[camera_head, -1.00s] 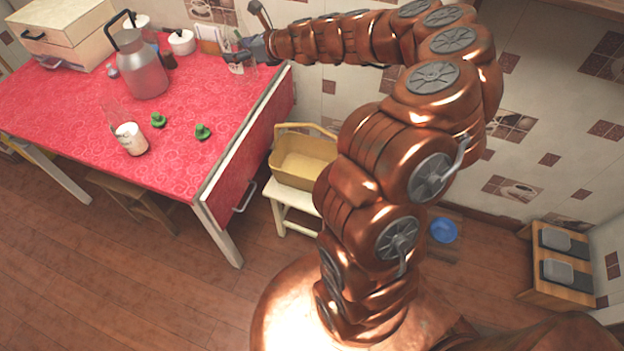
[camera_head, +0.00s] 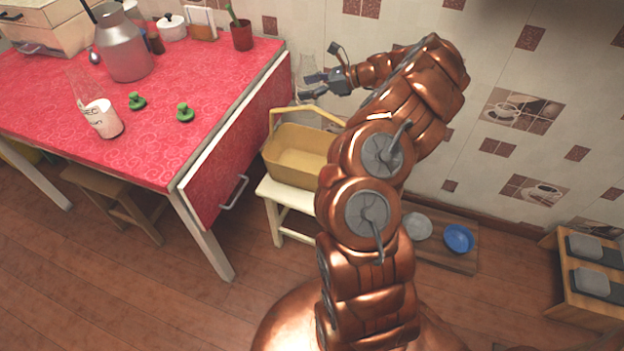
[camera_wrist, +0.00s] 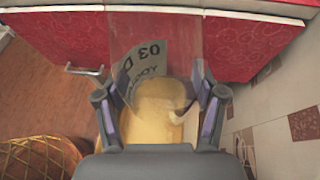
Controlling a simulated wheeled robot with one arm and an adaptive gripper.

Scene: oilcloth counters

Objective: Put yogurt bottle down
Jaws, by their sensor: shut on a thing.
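My gripper (camera_head: 310,86) is shut on a clear see-through bottle (camera_head: 307,69), which I take to be the yogurt bottle. I hold it in the air beyond the table's right end, above the yellow basket (camera_head: 294,155) or slightly behind it. In the wrist view the bottle (camera_wrist: 152,38) stands between the two fingers, with a grey label reading "03 D". The basket (camera_wrist: 158,100) shows below and behind it. The basket sits on a white stool (camera_head: 283,193), and its inside looks empty from the head view.
The red-covered table (camera_head: 150,155) carries another bottle with white contents (camera_head: 104,119), two green objects (camera_head: 185,112), a grey metal can (camera_head: 124,52) and a red cup (camera_head: 241,36). Blue (camera_head: 458,238) and grey bowls lie on a floor board. The tiled wall is close behind.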

